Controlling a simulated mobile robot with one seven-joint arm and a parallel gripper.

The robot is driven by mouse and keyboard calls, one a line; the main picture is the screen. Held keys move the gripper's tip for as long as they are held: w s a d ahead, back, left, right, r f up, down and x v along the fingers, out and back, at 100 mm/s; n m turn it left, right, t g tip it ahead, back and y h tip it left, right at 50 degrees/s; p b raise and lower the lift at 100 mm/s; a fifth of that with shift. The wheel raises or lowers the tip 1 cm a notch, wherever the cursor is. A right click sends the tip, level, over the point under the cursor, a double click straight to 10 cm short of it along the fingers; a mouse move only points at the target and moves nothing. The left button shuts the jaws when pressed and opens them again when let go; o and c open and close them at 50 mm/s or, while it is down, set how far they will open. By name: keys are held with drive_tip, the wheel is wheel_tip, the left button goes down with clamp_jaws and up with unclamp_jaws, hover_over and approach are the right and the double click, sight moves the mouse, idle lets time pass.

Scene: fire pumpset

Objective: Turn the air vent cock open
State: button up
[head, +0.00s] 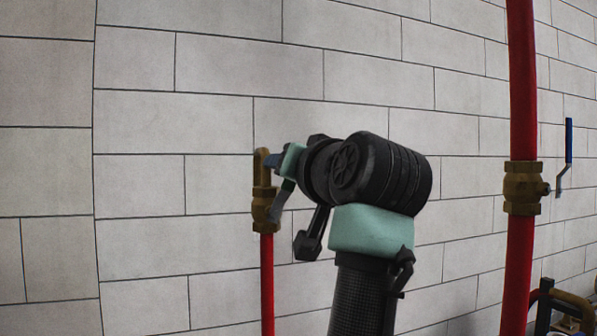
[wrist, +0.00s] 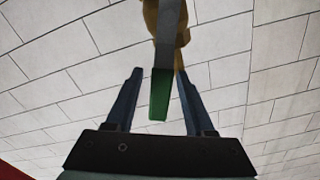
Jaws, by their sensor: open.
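The air vent cock (head: 263,203) is a brass valve with a bent brass outlet on top of a thin red pipe. Its grey lever (head: 277,206) slants up and right to a green grip (head: 288,187), partly covered by my gripper (head: 273,161). In the wrist view, the brass body (wrist: 181,35) is at the top, and the grey lever (wrist: 169,45) ends in the green grip (wrist: 159,96). I see no clear contact; depth is hard to tell.
A thick red pipe (head: 520,95) with a brass valve (head: 522,188) and blue-handled lever (head: 568,142) stands to the right. A pale block wall (head: 170,120) lies behind. The space left of the cock is clear. Other fittings (head: 565,305) show at the lower right.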

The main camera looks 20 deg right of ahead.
drive_tip(key=s+b, duration=0.5)
drive_tip(key=s, duration=0.7)
drive_tip(key=shift+s+d, duration=0.2)
drive_tip(key=shift+s, duration=0.1)
